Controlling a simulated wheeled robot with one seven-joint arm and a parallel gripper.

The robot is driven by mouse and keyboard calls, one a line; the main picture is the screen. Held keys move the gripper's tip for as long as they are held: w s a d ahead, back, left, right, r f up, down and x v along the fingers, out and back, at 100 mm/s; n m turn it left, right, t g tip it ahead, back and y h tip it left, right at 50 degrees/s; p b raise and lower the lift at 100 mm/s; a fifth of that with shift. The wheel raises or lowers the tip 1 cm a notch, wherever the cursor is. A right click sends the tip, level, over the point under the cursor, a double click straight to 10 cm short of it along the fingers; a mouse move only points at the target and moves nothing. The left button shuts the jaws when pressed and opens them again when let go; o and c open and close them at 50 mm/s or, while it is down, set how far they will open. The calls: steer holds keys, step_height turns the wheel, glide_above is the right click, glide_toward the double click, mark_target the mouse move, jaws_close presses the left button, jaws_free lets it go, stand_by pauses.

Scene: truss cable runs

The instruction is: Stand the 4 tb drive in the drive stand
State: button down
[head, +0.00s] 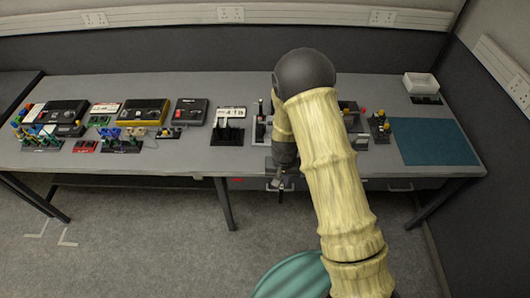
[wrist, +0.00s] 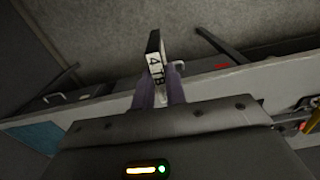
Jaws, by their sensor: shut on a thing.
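The 4 TB drive (wrist: 155,60) is a slim dark block with a white end label reading "4TB". My gripper (wrist: 160,92) is shut on it, with a finger on each side, in the wrist view. In the head view my gripper (head: 282,170) hangs at the front edge of the bench, and the drive is too small there to make out clearly. A black slotted stand (head: 227,136) is on the bench left of my gripper, with a white "4 TB" card (head: 231,112) behind it. It looks like the drive stand. The drive is apart from it.
A teal mat (head: 433,142) and white bin (head: 421,83) are at right. My arm hides part of the bench's middle.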

steer(key=d+f+b, duration=0.6)
steer(key=d+f, duration=0.3)
steer(key=d, duration=0.4)
steer(key=shift+w+d+f, duration=0.15)
steer(key=shift+w+d, duration=0.05)
steer(key=shift+w, duration=0.1)
steer(key=shift+w, duration=0.1)
